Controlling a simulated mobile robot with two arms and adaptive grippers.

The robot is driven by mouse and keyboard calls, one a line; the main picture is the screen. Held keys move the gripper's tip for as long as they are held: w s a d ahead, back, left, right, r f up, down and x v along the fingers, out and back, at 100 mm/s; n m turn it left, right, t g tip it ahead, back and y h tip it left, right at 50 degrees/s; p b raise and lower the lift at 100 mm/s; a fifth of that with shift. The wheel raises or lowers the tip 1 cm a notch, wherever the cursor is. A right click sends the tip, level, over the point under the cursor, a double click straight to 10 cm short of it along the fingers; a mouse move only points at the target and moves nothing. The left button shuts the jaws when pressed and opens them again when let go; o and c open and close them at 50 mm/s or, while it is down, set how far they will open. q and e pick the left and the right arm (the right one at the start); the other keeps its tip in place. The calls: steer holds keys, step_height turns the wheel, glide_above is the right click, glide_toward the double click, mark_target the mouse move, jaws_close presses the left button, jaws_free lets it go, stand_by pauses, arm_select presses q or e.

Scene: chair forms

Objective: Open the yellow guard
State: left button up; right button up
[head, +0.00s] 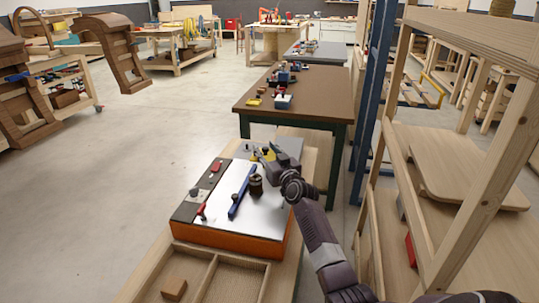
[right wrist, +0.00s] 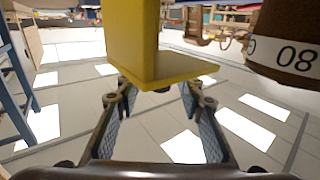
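The yellow guard (head: 253,157) shows only as small yellow patches in the head view, at the far end of the orange-sided machine (head: 228,239), partly hidden by my right gripper (head: 270,155). In the right wrist view the yellow guard (right wrist: 133,40) is large, an upright plate with a flat ledge. My right gripper (right wrist: 155,90) has its fingers apart there, with the guard in front of and between the fingertips. I cannot tell whether they touch it. My left gripper is not in view.
A dark round knob (head: 256,185) stands beside the gripper; its marked side fills the upper right of the wrist view (right wrist: 283,42). A blue bar (head: 242,192) lies on the machine top. A wooden shelf (head: 455,185) is close on the right.

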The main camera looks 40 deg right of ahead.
steer(key=v, duration=1.2)
